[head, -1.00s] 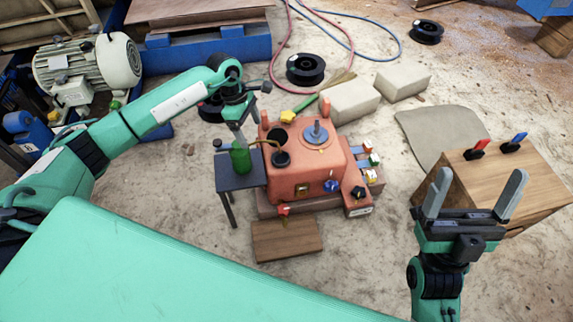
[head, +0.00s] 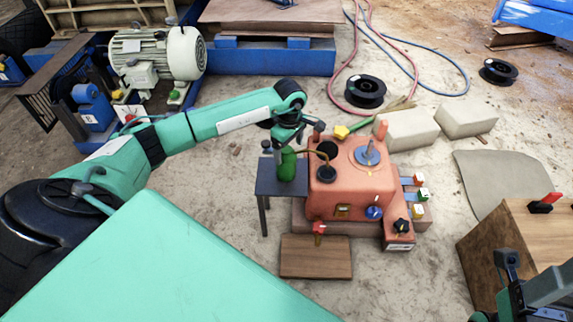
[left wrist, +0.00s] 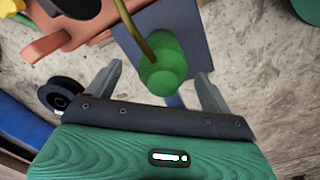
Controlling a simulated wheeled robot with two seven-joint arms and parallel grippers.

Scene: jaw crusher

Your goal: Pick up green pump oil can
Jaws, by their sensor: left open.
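The green pump oil can (head: 287,165) stands upright on a small dark side table (head: 268,188). Its thin brass spout curves right, toward the red jaw crusher (head: 350,190). In the left wrist view the can (left wrist: 165,70) shows ahead of and between the two spread grey fingers of my left gripper (left wrist: 158,72), with a gap on each side. My right gripper (head: 530,285) is partly cut off at the lower right, so its jaws cannot be judged.
A wooden board with a red-handled part (head: 316,258) lies in front of the crusher. Pale blocks (head: 408,130) and a black spool (head: 364,91) lie behind it. A wooden box (head: 510,235) stands at right. A motor (head: 155,55) is at back left.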

